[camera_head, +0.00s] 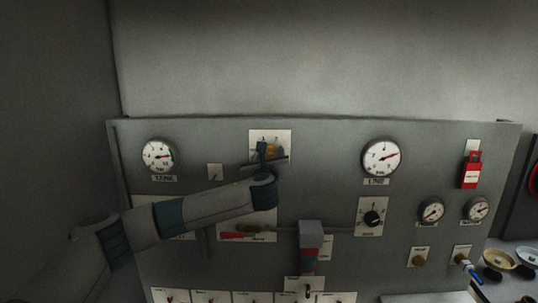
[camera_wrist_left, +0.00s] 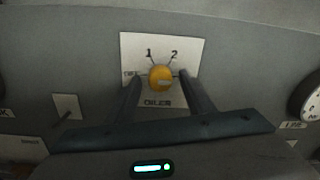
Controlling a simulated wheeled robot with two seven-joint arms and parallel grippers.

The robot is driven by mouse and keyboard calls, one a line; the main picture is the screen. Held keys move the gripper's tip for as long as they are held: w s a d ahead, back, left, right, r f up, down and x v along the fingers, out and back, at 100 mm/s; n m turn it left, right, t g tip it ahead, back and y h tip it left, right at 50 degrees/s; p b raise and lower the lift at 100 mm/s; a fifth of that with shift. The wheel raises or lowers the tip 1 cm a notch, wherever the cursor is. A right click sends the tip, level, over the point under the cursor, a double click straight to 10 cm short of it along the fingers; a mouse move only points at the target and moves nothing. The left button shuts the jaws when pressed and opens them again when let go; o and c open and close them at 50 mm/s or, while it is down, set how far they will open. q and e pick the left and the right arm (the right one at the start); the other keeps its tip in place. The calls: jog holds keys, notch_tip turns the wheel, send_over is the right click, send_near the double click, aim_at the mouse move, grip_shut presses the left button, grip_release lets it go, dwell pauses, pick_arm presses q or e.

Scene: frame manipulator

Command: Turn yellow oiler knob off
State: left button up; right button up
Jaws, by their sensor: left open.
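The yellow oiler knob (camera_wrist_left: 161,78) sits on a white plate (camera_wrist_left: 133,48) marked 1, 2 and a small word at left, with OILER below. A light mark shows on the knob's lower right face. In the head view the knob (camera_head: 271,149) is partly hidden by my left gripper (camera_head: 264,156). In the left wrist view my left gripper (camera_wrist_left: 163,88) is open, with one finger on each side of the knob. Whether the fingers touch it I cannot tell. My right gripper is not in view.
A small switch (camera_wrist_left: 67,107) is left of the oiler plate.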

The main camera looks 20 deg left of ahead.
pick_arm(q)
jog(key=c, duration=1.1)
